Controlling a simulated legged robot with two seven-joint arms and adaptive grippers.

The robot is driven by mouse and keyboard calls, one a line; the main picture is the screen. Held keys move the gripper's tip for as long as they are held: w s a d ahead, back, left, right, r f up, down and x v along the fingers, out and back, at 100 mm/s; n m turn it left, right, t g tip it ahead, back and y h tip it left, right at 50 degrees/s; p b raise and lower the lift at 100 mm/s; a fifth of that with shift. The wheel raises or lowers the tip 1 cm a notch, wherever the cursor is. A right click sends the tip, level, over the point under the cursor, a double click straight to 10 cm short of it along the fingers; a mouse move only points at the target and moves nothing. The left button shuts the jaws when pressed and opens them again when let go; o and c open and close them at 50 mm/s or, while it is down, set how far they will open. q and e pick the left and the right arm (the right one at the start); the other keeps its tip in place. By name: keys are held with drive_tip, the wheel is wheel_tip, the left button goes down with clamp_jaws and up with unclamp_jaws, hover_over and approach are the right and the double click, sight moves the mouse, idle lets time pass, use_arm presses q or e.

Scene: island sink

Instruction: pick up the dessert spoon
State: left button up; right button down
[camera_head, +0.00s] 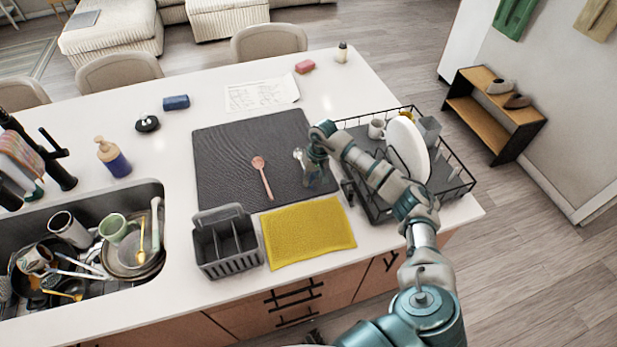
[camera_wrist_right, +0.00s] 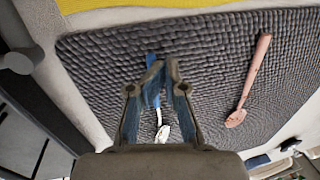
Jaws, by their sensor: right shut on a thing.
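A metal spoon with a blue handle lies on the dark ribbed mat (camera_head: 225,165). Its silver bowl (camera_head: 298,154) shows just left of my right gripper (camera_head: 314,180), which hides the handle. In the right wrist view, the two fingers of my right gripper (camera_wrist_right: 161,72) close around the blue handle, with the bowl (camera_wrist_right: 162,132) nearer the palm. Whether the spoon is lifted off the mat is hard to tell. A pinkish spoon (camera_head: 262,176) lies apart on the mat, and also shows in the right wrist view (camera_wrist_right: 248,85). My left gripper is out of view.
A dish rack (camera_head: 455,178) with a white plate and mug stands right of the mat, under my right arm. A yellow cloth (camera_head: 308,232) and grey cutlery caddy (camera_head: 228,245) lie in front. The sink (camera_head: 150,190) at left holds dishes.

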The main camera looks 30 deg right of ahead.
wheel_tip(320, 180, up, 9)
drive_tip(key=b, duration=0.1)
drive_tip(key=shift+d, duration=0.4)
drive_tip(key=c, duration=1.2)
unclamp_jaws()
drive_tip(key=shift+a, duration=0.2)
drive_tip(key=shift+c, duration=0.2)
drive_tip(key=o, duration=0.8)
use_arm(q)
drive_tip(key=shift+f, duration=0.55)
use_arm(e)
drive_tip(key=shift+o, duration=0.3)
drive_tip(key=shift+d+f, duration=0.1)
drive_tip(key=shift+d, duration=0.1)
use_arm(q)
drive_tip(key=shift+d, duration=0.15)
use_arm(e)
drive_tip(key=shift+d, duration=0.2)
